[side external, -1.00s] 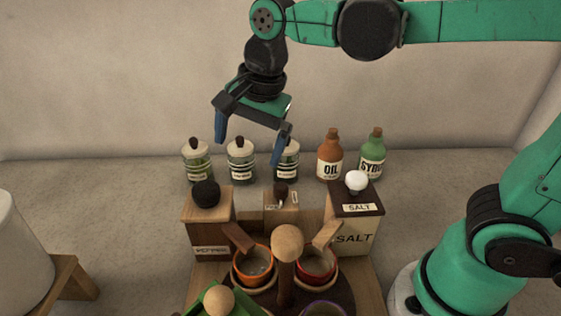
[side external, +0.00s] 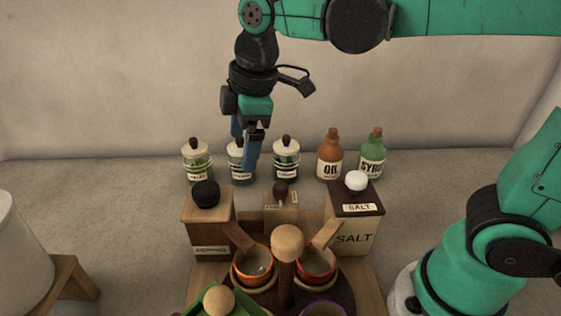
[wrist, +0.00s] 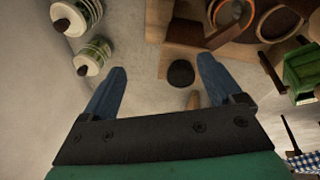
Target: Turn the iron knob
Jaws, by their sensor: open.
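The black, rounded knob, which looks like the iron knob (side external: 206,194), sits on top of the wooden pepper box (side external: 209,234) at the left. In the wrist view the black knob (wrist: 181,73) shows ahead of and between my two blue fingers, nearer the right one. My gripper (side external: 244,150) is open and empty, pointing down above and behind the pepper box, to the knob's upper right in the side view. It also shows in the wrist view (wrist: 162,65), fingers spread wide. The fingers appear apart from the knob.
A salt box (side external: 354,235) with a white knob (side external: 356,181) stands right; a small box with a dark handle (side external: 281,190) is between. Several jars (side external: 286,158), an oil bottle (side external: 329,155) and a syrup bottle (side external: 372,153) stand behind. Orange-red cups (side external: 316,264) sit in front.

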